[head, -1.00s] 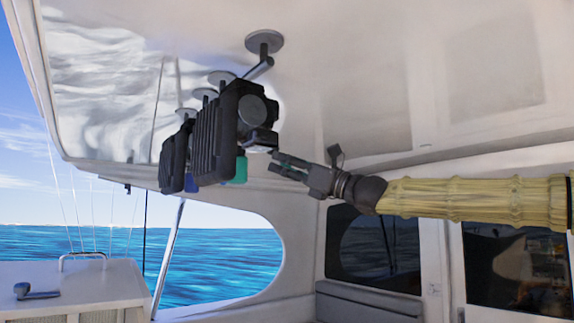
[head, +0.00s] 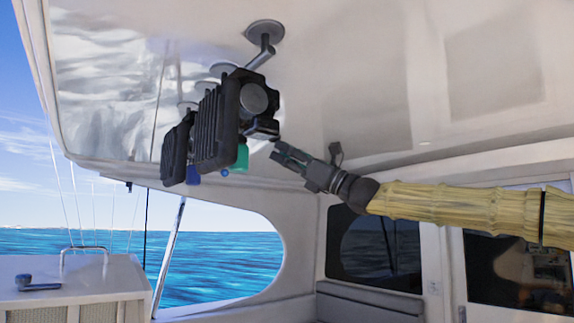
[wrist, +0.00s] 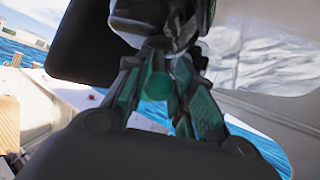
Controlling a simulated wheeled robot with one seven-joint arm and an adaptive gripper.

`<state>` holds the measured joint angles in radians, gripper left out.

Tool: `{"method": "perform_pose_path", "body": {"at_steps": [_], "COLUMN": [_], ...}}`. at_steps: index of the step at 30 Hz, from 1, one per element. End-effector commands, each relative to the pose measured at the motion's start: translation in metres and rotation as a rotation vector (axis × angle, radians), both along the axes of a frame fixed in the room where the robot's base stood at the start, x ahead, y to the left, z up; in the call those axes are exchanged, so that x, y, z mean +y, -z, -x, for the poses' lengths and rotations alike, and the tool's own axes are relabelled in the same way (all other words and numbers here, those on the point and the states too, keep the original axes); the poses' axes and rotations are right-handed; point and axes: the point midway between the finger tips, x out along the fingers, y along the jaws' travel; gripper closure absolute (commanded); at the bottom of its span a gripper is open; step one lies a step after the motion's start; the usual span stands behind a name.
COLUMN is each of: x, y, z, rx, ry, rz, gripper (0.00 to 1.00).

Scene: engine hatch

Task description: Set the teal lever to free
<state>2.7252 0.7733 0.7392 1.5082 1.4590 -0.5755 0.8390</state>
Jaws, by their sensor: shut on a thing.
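The teal lever (head: 240,157) shows as a teal end under the black ribbed unit (head: 218,125) hanging from the ceiling. In the wrist view, a round teal end (wrist: 158,86) shows between the fingers of my gripper (wrist: 168,60). In the head view my gripper (head: 278,150) reaches in from the right, its tips at the dark lower part of the unit. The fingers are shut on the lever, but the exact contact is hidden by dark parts. The lever's setting cannot be read.
A second black unit (head: 174,150) hangs behind, with a blue piece (head: 192,175) below and a small blue ball (head: 225,172) nearby. Round ceiling mounts (head: 264,32) hold the units. The white ceiling (head: 350,60) is close above my arm. Open space lies below.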

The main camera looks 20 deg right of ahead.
Motion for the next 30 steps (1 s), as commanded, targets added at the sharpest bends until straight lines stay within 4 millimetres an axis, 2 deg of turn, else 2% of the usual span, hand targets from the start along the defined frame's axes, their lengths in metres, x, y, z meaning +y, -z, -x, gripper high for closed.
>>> {"method": "perform_pose_path", "body": {"at_steps": [2,30], "x": [-0.001,0.010], "y": [0.007,-0.003], "z": [-0.005,-0.030], "rx": [-0.042,-0.486], "ry": [-0.023,-0.295], "rz": [-0.018,-0.178], "gripper": [0.99,0.99]}}
